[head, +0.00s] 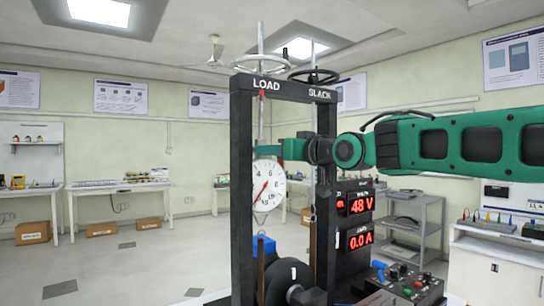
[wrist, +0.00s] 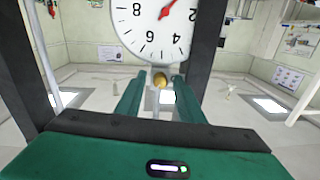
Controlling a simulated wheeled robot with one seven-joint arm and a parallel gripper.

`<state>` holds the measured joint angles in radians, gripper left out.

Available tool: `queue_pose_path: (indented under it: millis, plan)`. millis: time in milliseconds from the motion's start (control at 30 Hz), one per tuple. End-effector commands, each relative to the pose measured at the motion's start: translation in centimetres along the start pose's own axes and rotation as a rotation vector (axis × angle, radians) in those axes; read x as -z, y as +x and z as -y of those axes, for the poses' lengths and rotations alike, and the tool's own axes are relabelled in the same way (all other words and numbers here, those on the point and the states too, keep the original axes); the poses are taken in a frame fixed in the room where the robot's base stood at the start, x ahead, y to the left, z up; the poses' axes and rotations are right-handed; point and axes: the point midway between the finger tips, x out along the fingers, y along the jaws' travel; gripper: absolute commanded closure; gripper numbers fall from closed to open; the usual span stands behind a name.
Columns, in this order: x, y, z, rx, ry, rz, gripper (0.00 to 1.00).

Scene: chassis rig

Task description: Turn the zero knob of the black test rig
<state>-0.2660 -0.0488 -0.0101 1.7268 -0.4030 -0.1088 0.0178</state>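The black test rig (head: 240,130) stands in the middle of the head view, a frame with LOAD and SLACK labels. A round white dial (head: 268,190) with a red needle hangs inside it; the wrist view shows the dial (wrist: 150,30) upside down. I cannot tell how deep the fingertips reach. In the head view, my gripper (head: 288,148) is just above the dial, partly hidden.
Two handwheels (head: 265,60) top the rig. Red displays (head: 358,204) read 48 V and 0.0 A at its right. A control box (head: 405,287) with buttons is below. A blue block (head: 263,245) is under the dial. Rig posts stand close on both sides of my gripper.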

Motion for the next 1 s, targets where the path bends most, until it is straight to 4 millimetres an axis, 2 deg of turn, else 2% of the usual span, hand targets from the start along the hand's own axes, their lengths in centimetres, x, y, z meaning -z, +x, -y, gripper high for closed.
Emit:
queue_pose_path:
  millis: [33, 100, 133, 333, 600, 933, 967, 1000]
  plan:
    - [0.00, -0.01, -0.01, 0.000, 0.000, 0.000, 0.78]
    - [0.00, -0.02, -0.02, 0.000, 0.000, 0.000, 0.95]
    - [-0.01, -0.02, -0.02, 0.000, 0.000, 0.000, 1.00]
    - [0.00, -0.03, -0.04, -0.001, -0.023, 0.002, 1.00]
    - [0.01, -0.04, -0.11, -0.003, -0.176, 0.012, 1.00]
    - [-0.02, -0.04, -0.08, -0.002, -0.193, 0.014, 1.00]
    - [-0.02, -0.04, -0.08, -0.002, -0.193, 0.014, 0.75]
    - [-0.02, -0.03, -0.07, -0.002, -0.193, 0.014, 0.66]
